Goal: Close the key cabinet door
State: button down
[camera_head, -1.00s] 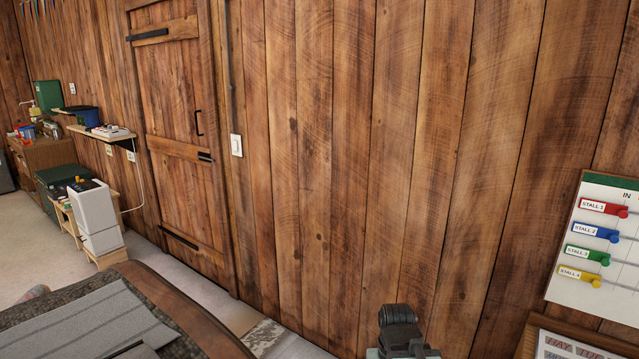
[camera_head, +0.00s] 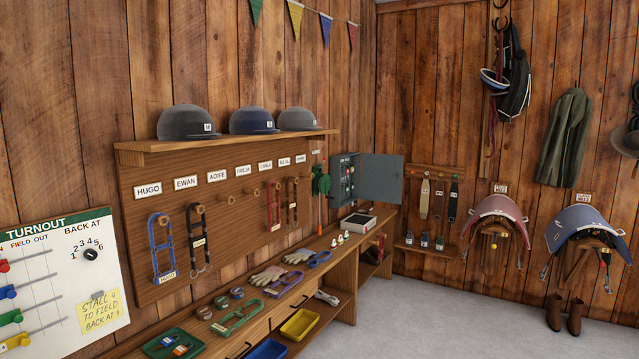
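The key cabinet (camera_head: 346,178) is a small grey box on the left wall near the corner, above the far end of the long bench. Its grey-blue door (camera_head: 381,179) stands wide open, swung out to the right. Small coloured items, likely keys, show inside the cabinet. My gripper is not in the current view, so its state and distance from the door are hidden.
The wooden bench (camera_head: 330,241) runs along the left wall below the cabinet, holding gloves, halters and trays. A green-topped tool (camera_head: 320,182) hangs just left of the cabinet. Saddles (camera_head: 590,228) hang on the right wall.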

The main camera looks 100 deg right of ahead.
aim_at(378, 182)
jog(key=k, duration=1.65)
jog(key=z, duration=4.25)
jog(key=i, duration=4.65)
